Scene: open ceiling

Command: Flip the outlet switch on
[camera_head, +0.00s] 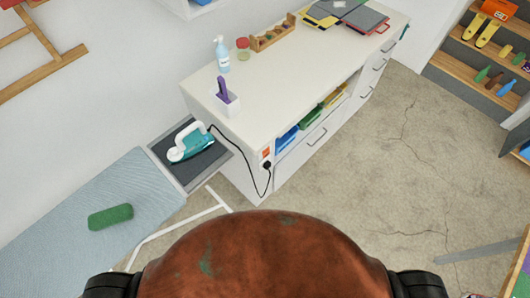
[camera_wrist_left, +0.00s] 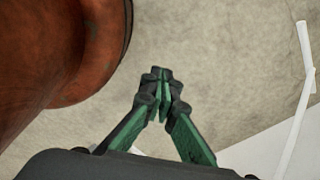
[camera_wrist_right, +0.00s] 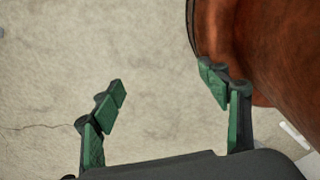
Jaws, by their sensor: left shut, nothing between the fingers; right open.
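The outlet (camera_head: 266,153) is on the end face of the white cabinet, with a small orange-red switch on its upper part. A black plug (camera_head: 266,166) sits at its lower part, and a black cord runs from it to the teal and white iron (camera_head: 190,145). Whether the switch is on or off is too small to tell. My left gripper (camera_wrist_left: 160,76) is shut and empty in the left wrist view, over the floor. My right gripper (camera_wrist_right: 164,80) is open and empty in the right wrist view, over the floor. Neither gripper shows in the head view.
A spray bottle (camera_head: 221,55) and other items stand on the cabinet top. A shelf (camera_head: 465,65) is at far right. The floor right of the cabinet is clear.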

